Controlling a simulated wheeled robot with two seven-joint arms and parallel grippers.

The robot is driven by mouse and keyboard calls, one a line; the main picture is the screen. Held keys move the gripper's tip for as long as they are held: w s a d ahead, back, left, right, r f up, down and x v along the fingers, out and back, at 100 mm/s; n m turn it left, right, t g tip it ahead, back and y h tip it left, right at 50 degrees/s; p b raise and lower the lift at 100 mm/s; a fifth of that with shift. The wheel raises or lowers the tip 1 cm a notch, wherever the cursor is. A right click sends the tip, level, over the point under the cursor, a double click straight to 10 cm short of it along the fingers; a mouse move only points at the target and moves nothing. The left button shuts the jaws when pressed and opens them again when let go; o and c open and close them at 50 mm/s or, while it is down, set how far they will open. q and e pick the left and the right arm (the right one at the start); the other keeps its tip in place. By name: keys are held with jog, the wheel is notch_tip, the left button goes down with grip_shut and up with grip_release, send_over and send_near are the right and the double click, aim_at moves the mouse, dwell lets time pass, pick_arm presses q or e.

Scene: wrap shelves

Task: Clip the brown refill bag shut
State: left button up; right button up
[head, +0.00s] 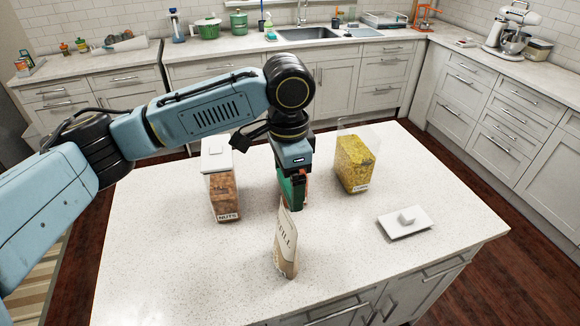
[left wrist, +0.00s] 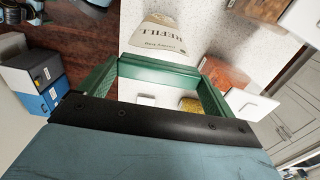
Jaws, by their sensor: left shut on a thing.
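The brown refill bag (head: 285,252) stands upright on the white counter near its front edge, its lettering facing right in the head view. My left gripper (head: 292,200) points down just behind the bag's top and is shut on this green bar, which looks like the clip (left wrist: 160,73). The clip spans between the fingers. I cannot tell whether it touches the bag; the gap is hidden in the head view. My right gripper is not in view.
A lidded nuts container (head: 222,190) stands left of the gripper. A lidless container of yellow food (head: 357,165) stands behind to the right. A white lid (head: 402,228) with a knob lies on the counter at right. The counter (head: 150,260) is clear at the front left.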

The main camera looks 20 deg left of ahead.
aim_at(287, 214)
pick_arm(q)
jog(key=shift+s+f+b, duration=0.15)
jog(key=shift+f+b, duration=0.35)
jog(key=shift+b, duration=0.05)
notch_tip(287, 214, down, 3)
jog(key=b, duration=0.4)
jog(key=shift+r, duration=0.15)
jog(key=shift+f, duration=0.9)
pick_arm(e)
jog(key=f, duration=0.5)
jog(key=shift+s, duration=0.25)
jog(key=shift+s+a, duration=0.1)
pick_arm(q)
jog(key=shift+p, duration=1.75)
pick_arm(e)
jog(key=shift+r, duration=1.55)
pick_arm(q)
jog(key=shift+f, duration=0.7)
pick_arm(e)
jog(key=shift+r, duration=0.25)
pick_arm(q)
jog(key=shift+a+f+p, duration=0.1)
jog(key=shift+f+p, duration=0.25)
jog(key=shift+p, duration=0.4)
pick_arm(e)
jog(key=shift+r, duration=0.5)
